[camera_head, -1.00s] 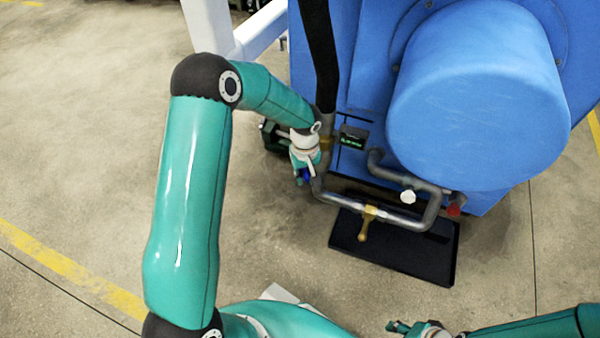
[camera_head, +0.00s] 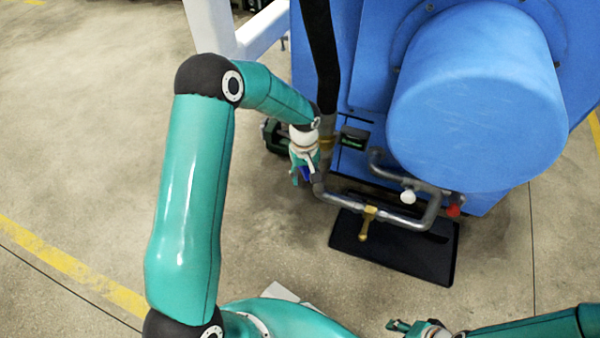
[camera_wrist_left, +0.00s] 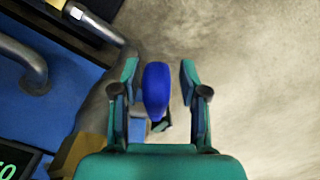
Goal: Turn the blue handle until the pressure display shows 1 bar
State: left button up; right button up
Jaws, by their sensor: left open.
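The blue handle (camera_wrist_left: 157,92) stands between the two spread fingers of my left gripper (camera_wrist_left: 160,78) in the left wrist view, with a gap on each side. In the head view the left gripper (camera_head: 303,174) is at the left end of the grey pipe, and a bit of the blue handle (camera_head: 306,173) shows there. The pressure display (camera_head: 353,140) is a small dark box with green characters, too small to read. Its corner (camera_wrist_left: 14,166) shows in the left wrist view, cut off. My right gripper (camera_head: 405,327) is low at the right, away from the pipes; its finger gap is unclear.
Grey pipes (camera_head: 345,203) run below the large blue machine (camera_head: 475,95). They carry a yellow lever (camera_head: 365,225), a white knob (camera_head: 408,197) and a red knob (camera_head: 453,210). A black tray (camera_head: 400,258) lies on the floor below. Open floor lies to the left.

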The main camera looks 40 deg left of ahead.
pick_arm(q)
jog(key=shift+r, duration=0.1)
jog(key=r, duration=1.1)
jog(key=shift+w+a+r, duration=0.15)
jog(key=shift+w+r, duration=0.05)
jog(key=shift+r, duration=0.15)
